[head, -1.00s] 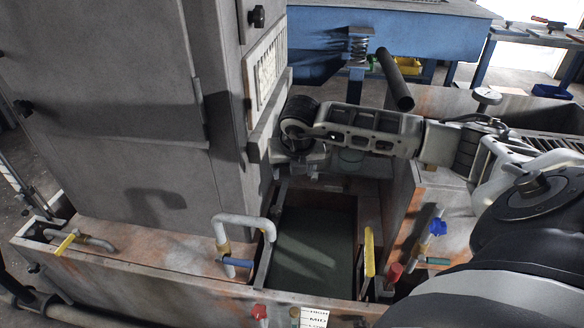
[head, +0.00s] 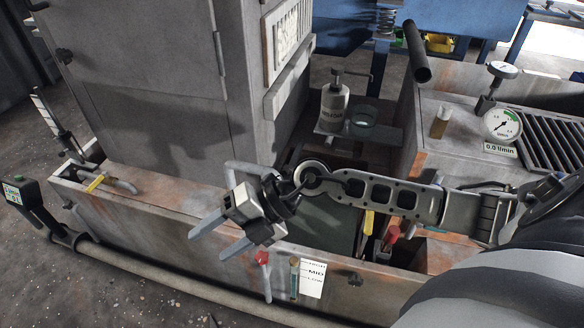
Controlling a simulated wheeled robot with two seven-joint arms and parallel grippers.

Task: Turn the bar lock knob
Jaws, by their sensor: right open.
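My right gripper (head: 207,246) reaches across from the right, over the front wall of the tank (head: 165,240). Its two grey fingers are spread and point down-left, with nothing between them. Small black knobs show in several places: on the cabinet's left side (head: 64,56), on the tank's front wall right of the gripper (head: 356,279), and on its left end (head: 68,205). I cannot tell which one is the bar lock knob. The gripper is apart from all of these. My left gripper is out of view.
A grey cabinet (head: 150,110) stands behind the gripper. A red-handled valve (head: 262,257) and a level label (head: 312,279) are right of it. A yellow-handled valve (head: 95,183) is left. A pump bottle (head: 334,106) and gauge (head: 502,125) stand farther back.

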